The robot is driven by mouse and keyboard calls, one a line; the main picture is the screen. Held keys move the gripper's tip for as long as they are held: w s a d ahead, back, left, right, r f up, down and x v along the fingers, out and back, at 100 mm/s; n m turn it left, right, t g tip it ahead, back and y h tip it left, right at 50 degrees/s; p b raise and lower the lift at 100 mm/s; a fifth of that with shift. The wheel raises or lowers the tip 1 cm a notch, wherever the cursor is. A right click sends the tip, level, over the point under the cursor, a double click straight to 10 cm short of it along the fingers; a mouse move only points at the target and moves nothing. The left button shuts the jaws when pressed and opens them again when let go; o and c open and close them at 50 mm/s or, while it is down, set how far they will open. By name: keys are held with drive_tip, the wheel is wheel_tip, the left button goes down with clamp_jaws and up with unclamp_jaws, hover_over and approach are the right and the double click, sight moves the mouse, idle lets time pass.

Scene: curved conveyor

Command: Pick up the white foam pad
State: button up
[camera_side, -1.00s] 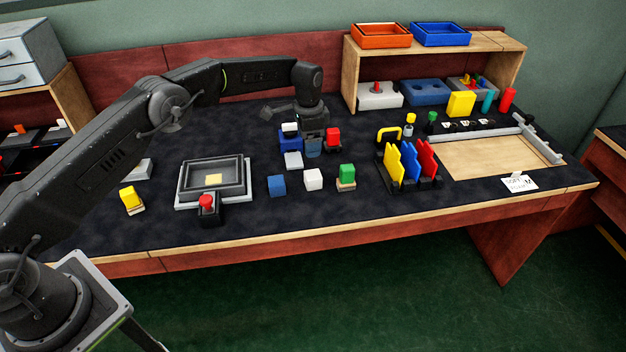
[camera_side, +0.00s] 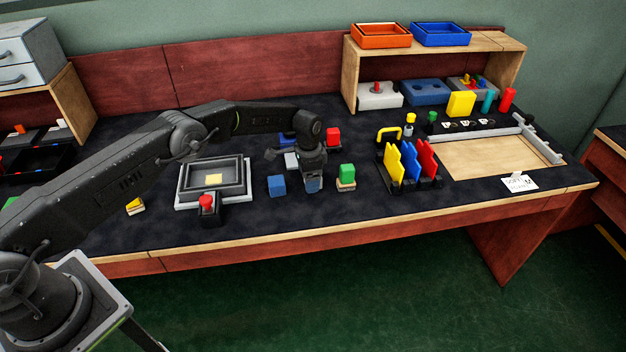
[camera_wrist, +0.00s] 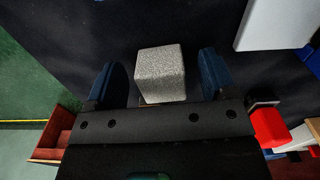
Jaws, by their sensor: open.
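The white foam pad (camera_wrist: 160,78) shows in the wrist view as a pale, speckled block between my fingers. My gripper (camera_wrist: 160,66) is open, with one blue finger on each side of the block and dark gaps on both sides. I cannot tell how far the fingertips are above the tabletop.
A tray (camera_side: 184,185) and red button (camera_side: 206,201) lie further left.

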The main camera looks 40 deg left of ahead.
drive_tip(key=c, duration=1)
drive_tip(key=shift+r, duration=0.1)
